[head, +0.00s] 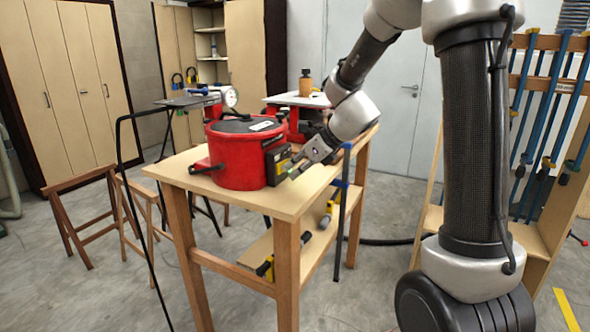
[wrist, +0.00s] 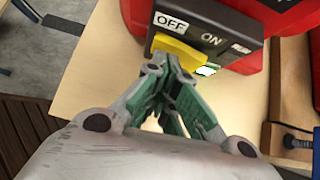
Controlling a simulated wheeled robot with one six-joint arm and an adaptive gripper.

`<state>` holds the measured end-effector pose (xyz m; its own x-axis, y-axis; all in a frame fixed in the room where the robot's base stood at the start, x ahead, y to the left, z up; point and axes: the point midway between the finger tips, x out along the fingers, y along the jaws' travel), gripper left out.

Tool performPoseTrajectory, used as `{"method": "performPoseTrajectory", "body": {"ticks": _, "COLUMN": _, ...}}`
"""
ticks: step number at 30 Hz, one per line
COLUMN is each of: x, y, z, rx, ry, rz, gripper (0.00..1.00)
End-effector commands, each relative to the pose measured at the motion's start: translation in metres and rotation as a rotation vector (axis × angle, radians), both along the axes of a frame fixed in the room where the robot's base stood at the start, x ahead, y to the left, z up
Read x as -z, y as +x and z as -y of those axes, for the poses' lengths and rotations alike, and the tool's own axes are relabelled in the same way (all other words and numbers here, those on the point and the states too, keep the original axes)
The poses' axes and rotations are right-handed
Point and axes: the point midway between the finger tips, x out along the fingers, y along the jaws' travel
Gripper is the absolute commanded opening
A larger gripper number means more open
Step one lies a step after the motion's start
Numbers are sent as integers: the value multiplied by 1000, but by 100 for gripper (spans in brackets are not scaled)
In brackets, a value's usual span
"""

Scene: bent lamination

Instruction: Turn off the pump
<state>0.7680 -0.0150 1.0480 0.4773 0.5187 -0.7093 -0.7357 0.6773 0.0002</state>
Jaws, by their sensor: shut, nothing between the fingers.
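The pump is a red round tank (head: 237,155) with a dark lid, standing on a wooden table. A dark switch box on its side (head: 277,160) faces my gripper. In the wrist view the switch box (wrist: 245,52) carries an OFF label on the left and an ON label to its right. A yellow switch (wrist: 188,54) sits below the labels; I cannot tell which position it is in. My gripper (head: 288,174) is shut and empty. Its green-sided fingertips (wrist: 172,62) are right at the yellow switch, partly covering it; I cannot tell whether they touch.
The wooden table (head: 290,202) has bare top in front of the pump. A blue-handled clamp (head: 341,200) is on its right side. Clamps (head: 265,267) lie on the lower shelf.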

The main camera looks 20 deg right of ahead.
Motion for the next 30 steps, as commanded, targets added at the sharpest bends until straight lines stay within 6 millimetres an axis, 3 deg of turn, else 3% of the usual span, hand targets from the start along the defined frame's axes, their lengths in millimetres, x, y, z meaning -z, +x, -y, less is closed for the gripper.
{"method": "performPoseTrajectory", "body": {"ticks": 15, "x": 0, "y": 9, "z": 13, "rx": -1, "ry": -1, "rz": 1, "gripper": 0}}
{"method": "performPoseTrajectory", "body": {"ticks": 30, "x": 0, "y": 7, "z": 22, "rx": -4, "ry": 0, "rz": 1, "gripper": 0}}
